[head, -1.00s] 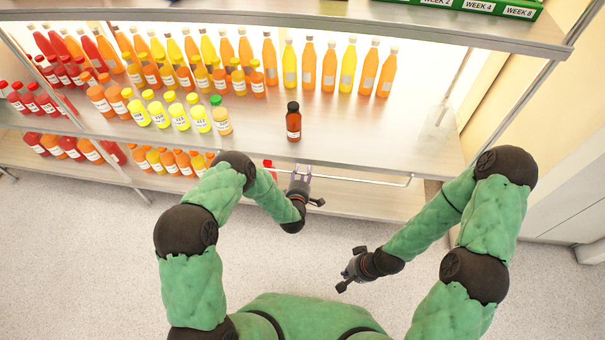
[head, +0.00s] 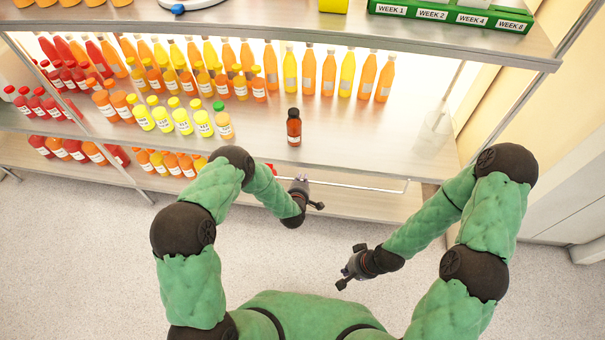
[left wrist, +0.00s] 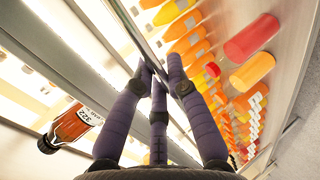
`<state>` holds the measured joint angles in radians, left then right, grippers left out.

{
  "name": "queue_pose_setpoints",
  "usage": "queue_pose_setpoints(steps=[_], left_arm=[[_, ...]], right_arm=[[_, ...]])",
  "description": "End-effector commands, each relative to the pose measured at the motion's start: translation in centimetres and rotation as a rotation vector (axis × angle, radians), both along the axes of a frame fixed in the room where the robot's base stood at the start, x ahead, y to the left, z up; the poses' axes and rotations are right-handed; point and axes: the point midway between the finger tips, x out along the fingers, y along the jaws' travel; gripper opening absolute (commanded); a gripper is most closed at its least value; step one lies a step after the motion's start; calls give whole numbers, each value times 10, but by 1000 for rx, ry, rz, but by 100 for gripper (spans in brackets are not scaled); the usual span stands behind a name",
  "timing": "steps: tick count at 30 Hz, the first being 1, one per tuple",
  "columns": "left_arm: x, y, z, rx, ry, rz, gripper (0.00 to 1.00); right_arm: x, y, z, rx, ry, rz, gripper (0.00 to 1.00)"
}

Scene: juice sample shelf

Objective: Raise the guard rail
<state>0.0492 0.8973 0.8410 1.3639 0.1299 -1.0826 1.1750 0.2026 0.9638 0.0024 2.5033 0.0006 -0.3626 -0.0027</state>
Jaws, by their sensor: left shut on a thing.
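The guard rail (head: 362,187) is a thin bar along the front of the shelving, just below the edge of the middle shelf (head: 345,160). My left gripper (head: 301,184) is at this rail, left of its right end. In the left wrist view the fingers (left wrist: 160,80) of my left gripper are close together on a thin bar, which they partly hide. My right gripper (head: 350,266) is spread open and empty, over the floor in front of the shelving, apart from the rail.
Rows of juice bottles (head: 203,123) fill the left and back. A green box with week labels (head: 452,14) sits on the upper shelf. The floor in front is clear.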

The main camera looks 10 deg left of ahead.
Motion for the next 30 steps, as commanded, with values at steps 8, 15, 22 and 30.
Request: queue_pose_setpoints(steps=[8, 15, 22, 30], left_arm=[[-13, 0, 10, -1, 201, 2, 0], [-21, 0, 11, -2, 320, 1, 0], [-24, 0, 11, -1, 370, 0, 0], [-24, 0, 10, 1, 376, 1, 0]], right_arm=[[0, 0, 34, 0, 0, 0, 0], [0, 0, 48, 0, 0, 0, 0], [0, 0, 53, 0, 0, 0, 0], [0, 0, 53, 0, 0, 0, 0]])
